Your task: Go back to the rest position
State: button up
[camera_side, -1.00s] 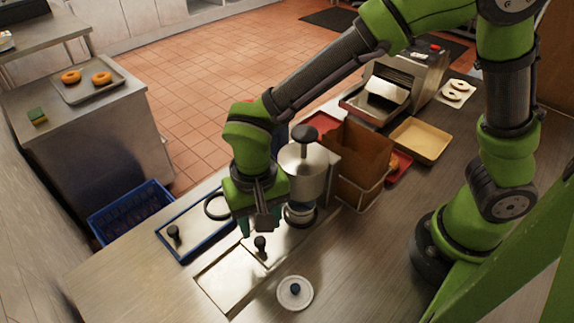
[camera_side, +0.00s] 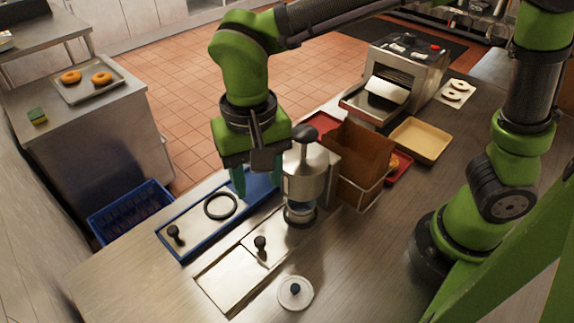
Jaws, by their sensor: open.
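My gripper (camera_side: 258,182) is open and empty. Its fingers point down above the right end of the blue-rimmed tray (camera_side: 187,253), just left of the metal dispenser. My gripper hides part of that tray's far end. The metal dispenser (camera_side: 304,178) with a dark knob stands upright on the counter. A black ring (camera_side: 220,206) and a small black-knobbed piece (camera_side: 174,233) lie in the blue-rimmed tray.
A round lid (camera_side: 295,292) lies on the front counter. A black-knobbed cover (camera_side: 262,245) sits on the counter insert. A brown box (camera_side: 358,160), a yellow tray (camera_side: 420,140) and a toaster (camera_side: 406,72) stand to the right. A blue crate (camera_side: 132,212) is at left.

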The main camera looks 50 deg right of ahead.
jog(key=s+d+r+t, duration=0.1)
jog(key=d+t, duration=0.1)
jog(key=d, duration=0.5)
jog(key=s+d+r+t+y, duration=0.1)
jog(key=s+d+r+t, duration=0.1)
jog(key=d, duration=0.5)
jog(key=s+d+r+t+y, duration=0.1)
jog(key=d+r+t, duration=0.1)
jog(key=d, duration=0.5)
jog(key=shift+s+d+r+t, duration=0.25)
jog(key=shift+s+t, duration=0.15)
jog(key=shift+t, duration=0.2)
